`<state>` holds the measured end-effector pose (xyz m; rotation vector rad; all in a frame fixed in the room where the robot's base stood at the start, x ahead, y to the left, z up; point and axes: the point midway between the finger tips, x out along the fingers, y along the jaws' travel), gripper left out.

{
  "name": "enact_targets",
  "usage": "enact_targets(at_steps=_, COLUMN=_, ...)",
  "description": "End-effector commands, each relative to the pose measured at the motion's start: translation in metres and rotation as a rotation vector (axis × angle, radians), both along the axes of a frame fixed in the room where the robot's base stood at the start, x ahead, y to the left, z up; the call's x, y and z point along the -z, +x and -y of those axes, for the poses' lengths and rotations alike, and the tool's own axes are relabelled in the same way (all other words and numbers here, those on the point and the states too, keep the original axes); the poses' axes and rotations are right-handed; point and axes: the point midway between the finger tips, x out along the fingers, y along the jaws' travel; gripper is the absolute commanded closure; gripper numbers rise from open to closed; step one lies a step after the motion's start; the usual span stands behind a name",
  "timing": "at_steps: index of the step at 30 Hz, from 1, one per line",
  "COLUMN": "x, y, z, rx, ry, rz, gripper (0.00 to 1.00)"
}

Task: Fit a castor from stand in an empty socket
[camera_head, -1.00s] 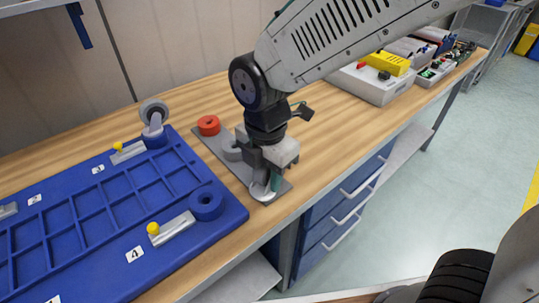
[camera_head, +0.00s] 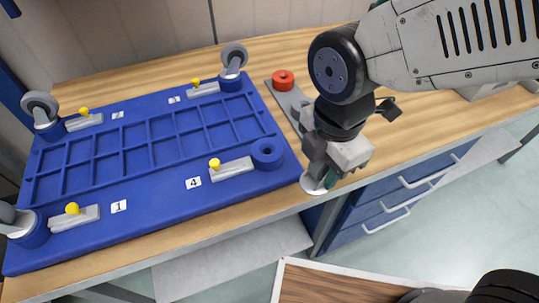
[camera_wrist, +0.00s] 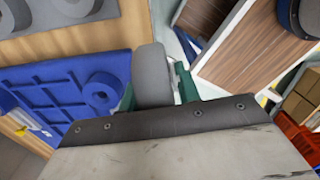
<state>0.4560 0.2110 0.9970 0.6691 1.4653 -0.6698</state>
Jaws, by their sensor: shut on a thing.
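My gripper (camera_head: 327,178) is shut on a castor, seen in the head view as a pale disc (camera_head: 313,187) under the jaws near the bench's front edge. In the wrist view its grey wheel (camera_wrist: 152,75) sits between the green fingers. The blue board (camera_head: 150,147) lies to the left. Its empty round socket (camera_head: 267,153), near label 4, is left of my gripper; it also shows in the wrist view (camera_wrist: 102,92). Castors stand at the other corners: back right (camera_head: 234,58), back left (camera_head: 40,107), front left (camera_head: 15,221). The grey stand (camera_head: 288,98) is partly hidden behind my gripper.
Each socket has a grey latch with a yellow knob, such as the one (camera_head: 231,169) beside the empty socket. Blue drawers (camera_head: 380,203) are below the bench edge. A wood-topped surface (camera_head: 330,285) is in front.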

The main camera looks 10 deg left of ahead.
Motion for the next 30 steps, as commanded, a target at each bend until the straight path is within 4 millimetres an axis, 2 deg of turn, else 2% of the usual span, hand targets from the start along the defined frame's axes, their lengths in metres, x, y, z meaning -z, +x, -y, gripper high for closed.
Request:
enact_targets(at_steps=4, x=0.003, y=0.000, z=-0.003, rx=-0.005, ry=-0.006, rz=-0.005, gripper=1.00)
enact_targets(at_steps=7, x=-0.003, y=0.012, z=-0.020, rx=-0.013, ry=-0.001, rz=-0.002, gripper=1.00)
enact_targets(at_steps=15, x=-0.047, y=0.058, z=-0.086, rx=-0.017, ry=0.007, rz=0.007, gripper=1.00)
enact_targets(at_steps=18, x=-0.062, y=0.068, z=-0.100, rx=-0.012, ry=0.009, rz=0.008, gripper=1.00)
enact_targets(at_steps=23, x=-0.075, y=0.074, z=-0.107, rx=-0.004, ry=0.007, rz=0.007, gripper=1.00)
enact_targets(at_steps=30, x=-0.056, y=0.072, z=-0.105, rx=0.000, ry=-0.001, rz=-0.001, gripper=1.00)
